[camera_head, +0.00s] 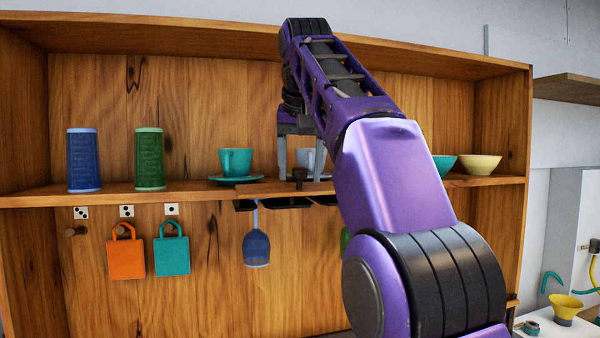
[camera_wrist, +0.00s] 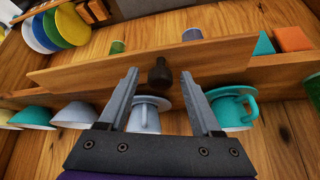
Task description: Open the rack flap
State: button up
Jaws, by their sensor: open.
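The rack flap is a wooden board with a dark round knob. In the wrist view the flap (camera_wrist: 90,74) crosses the frame, with its knob (camera_wrist: 158,75) near the middle. In the head view the flap (camera_head: 262,189) juts from the shelf edge above dark rack rails, and the knob (camera_head: 299,175) stands up from it. My gripper (camera_head: 301,168) is open and points down over the knob. In the wrist view my gripper (camera_wrist: 160,74) has one fingertip on each side of the knob, with gaps; the exact depth is unclear. My arm hides the flap's right part.
A white cup (camera_wrist: 145,116) on a saucer and a teal cup (camera_wrist: 232,107) stand close to the fingers. A blue glass (camera_head: 256,246) hangs below the rack. Blue (camera_head: 83,160) and green (camera_head: 149,159) tumblers stand left; bowls (camera_head: 478,164) stand right.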

jog(key=s+d+b, duration=0.1)
jog(key=s+b, duration=0.3)
jog(key=s, duration=0.8)
jog(key=shift+b, duration=0.4)
